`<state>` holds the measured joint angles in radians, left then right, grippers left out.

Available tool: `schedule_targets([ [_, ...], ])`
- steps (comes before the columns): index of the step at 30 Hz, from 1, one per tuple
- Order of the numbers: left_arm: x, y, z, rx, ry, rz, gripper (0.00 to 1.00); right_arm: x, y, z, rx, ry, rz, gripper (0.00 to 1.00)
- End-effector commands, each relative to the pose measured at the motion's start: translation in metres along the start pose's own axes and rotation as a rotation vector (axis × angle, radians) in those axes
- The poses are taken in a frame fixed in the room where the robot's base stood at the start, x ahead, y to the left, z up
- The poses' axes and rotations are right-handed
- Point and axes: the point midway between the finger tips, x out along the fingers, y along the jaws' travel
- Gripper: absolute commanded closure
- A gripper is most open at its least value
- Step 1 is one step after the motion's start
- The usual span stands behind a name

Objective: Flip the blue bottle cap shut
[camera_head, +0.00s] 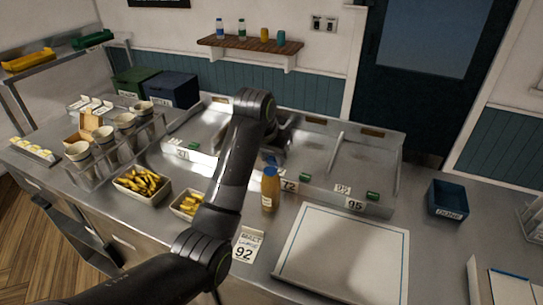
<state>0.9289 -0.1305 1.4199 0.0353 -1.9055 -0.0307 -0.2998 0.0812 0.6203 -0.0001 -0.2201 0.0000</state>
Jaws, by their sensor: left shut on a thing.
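An amber bottle (269,194) with a blue cap (270,172) stands upright on the steel counter, just left of the white board. The cap is too small to tell whether its lid is up or down. My left arm reaches up from the bottom left and bends down behind the bottle. My left gripper (274,155) is at the bottle's top by the blue cap, shut on the bottle; its fingers are mostly hidden and small. My right gripper is not in view.
A white board (346,252) lies right of the bottle, with a price card (245,246) at its left. Food trays (142,186) stand left. Steel bins (361,167) are behind.

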Motion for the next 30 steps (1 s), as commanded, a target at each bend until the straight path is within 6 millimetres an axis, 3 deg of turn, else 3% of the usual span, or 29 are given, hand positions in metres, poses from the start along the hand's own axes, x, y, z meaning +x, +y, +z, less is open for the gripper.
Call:
schedule_targets([
  [11,0.002,0.0,0.011,-0.002,0.189,0.002,0.91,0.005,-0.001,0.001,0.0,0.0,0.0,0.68],
  [30,0.006,0.0,0.026,-0.001,0.573,0.0,0.91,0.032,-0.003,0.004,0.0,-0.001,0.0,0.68],
])
